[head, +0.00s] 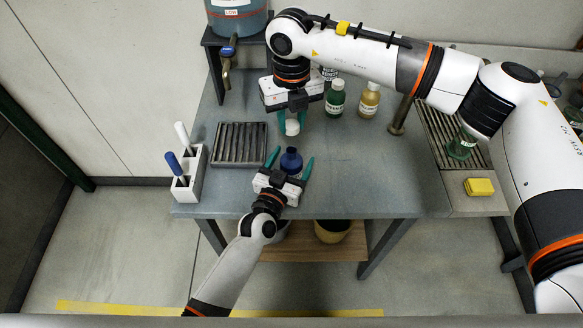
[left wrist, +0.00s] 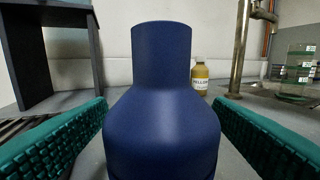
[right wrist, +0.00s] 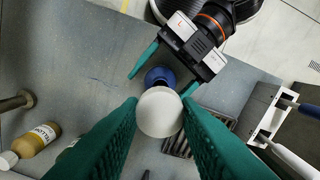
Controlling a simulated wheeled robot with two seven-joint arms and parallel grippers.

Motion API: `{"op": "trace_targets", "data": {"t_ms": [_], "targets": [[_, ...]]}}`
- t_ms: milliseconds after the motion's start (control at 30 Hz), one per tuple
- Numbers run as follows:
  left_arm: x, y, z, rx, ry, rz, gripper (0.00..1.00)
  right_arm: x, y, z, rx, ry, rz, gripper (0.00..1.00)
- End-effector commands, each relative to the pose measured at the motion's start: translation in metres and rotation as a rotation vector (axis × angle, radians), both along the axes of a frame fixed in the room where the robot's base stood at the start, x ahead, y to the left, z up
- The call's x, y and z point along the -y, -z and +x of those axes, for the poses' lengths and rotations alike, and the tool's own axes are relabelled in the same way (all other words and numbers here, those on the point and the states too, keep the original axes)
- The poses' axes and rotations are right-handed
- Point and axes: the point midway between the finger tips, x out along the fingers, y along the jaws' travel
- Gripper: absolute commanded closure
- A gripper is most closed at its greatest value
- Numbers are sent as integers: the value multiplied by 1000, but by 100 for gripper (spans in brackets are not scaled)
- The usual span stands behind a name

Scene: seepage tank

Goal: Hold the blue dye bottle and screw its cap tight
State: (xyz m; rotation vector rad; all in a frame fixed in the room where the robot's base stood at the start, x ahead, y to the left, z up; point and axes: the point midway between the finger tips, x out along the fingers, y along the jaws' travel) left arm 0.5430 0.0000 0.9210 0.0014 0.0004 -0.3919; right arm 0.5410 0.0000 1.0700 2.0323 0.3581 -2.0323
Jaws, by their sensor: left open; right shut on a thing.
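The blue dye bottle (head: 291,161) stands upright on the grey table. My left gripper (head: 290,163) is open, with one finger on each side of it. In the left wrist view the bottle (left wrist: 160,115) is close, its neck is bare, and gaps show between it and both fingers. My right gripper (head: 291,123) is shut on the white cap (head: 292,128), which appears just beyond the bottle in the head view. In the right wrist view the cap (right wrist: 160,112) sits between the fingertips and covers part of the bottle (right wrist: 159,76).
A ridged dark tray (head: 240,146) and a white holder (head: 190,180) with two pens stand to the left. Green (head: 335,98) and yellow (head: 369,100) bottles and a metal post stand right of my right gripper. A yellow sponge (head: 479,187) lies far right. The table's front right is clear.

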Motion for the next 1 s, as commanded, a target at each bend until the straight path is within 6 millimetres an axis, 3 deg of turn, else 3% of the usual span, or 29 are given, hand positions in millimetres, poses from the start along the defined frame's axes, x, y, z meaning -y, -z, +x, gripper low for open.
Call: {"op": "trace_targets", "data": {"t_ms": [200,500,900,1000], "targets": [[6,0,14,0,0,-1,25,0,0,0,0,0,0,91],[6,0,15,0,0,-1,25,0,0,0,0,0,0,91],[6,0,14,0,0,-1,90,0,0,0,0,0,0,91],[6,0,14,0,0,-1,92,0,1,0,0,0,0,91]]}}
